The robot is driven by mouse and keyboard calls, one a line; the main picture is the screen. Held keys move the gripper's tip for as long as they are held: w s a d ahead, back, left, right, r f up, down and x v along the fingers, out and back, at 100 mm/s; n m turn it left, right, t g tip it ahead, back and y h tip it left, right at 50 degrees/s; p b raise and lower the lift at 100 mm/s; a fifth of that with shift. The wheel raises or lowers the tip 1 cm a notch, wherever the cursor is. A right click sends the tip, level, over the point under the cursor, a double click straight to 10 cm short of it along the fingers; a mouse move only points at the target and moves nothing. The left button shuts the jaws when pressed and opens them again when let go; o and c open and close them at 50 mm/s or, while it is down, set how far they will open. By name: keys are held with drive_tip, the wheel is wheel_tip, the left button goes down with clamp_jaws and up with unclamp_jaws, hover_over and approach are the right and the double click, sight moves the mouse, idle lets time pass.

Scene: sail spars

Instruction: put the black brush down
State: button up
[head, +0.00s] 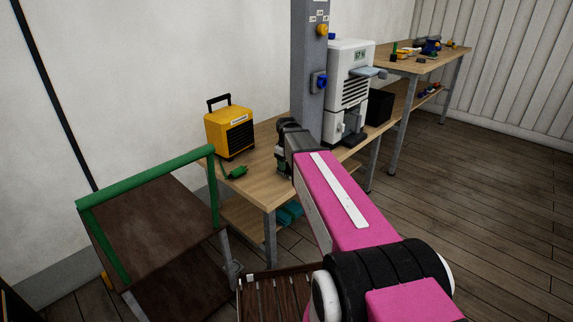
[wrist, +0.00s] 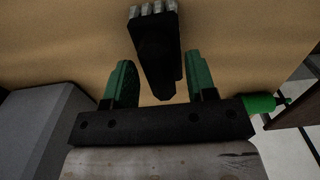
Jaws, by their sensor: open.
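The black brush (wrist: 156,52) shows in the wrist view against the tan top of the wooden bench (wrist: 70,45). Its pale bristles are at the top of the picture and its dark handle points down toward my gripper. My gripper (wrist: 160,80) has its two green fingers apart, one on each side of the handle end, with a visible gap on both sides. In the head view my gripper (head: 283,172) is over the near bench, close to the grey column, and the brush is not visible there.
A grey column (head: 310,70) and a white machine (head: 349,85) stand just beyond my gripper. A brown cart with a green handle (head: 150,175) is at left.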

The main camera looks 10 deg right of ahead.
wheel_tip(320, 180, up, 12)
drive_tip(key=shift+r, duration=0.15)
idle(0.5)
